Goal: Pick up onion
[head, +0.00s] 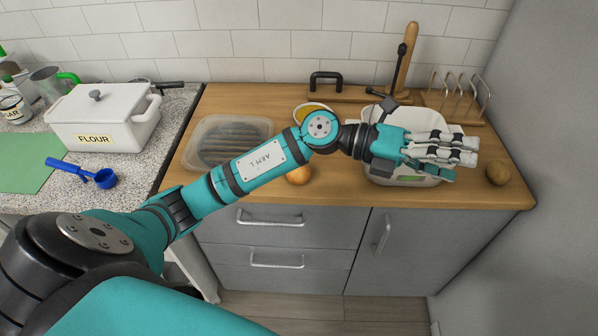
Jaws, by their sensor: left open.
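A round brown item (498,172), which may be the onion, sits on the wooden counter near its right end. An orange round item (299,175) lies on the counter below my left forearm, which partly covers it; I cannot tell for sure which of the two is the onion. My left gripper (468,150) is open and empty. It is above the white tub (402,180), its fingers pointing right toward the brown item and apart from it in the picture. My right gripper is not in view.
A clear tray (205,130) lies on the wooden counter (345,195). A wooden rack (470,104) and an upright wooden post (405,62) stand behind the tub. A grey wall (560,150) closes the right side. A white flour box (103,120) and blue scoop (103,178) are at left.

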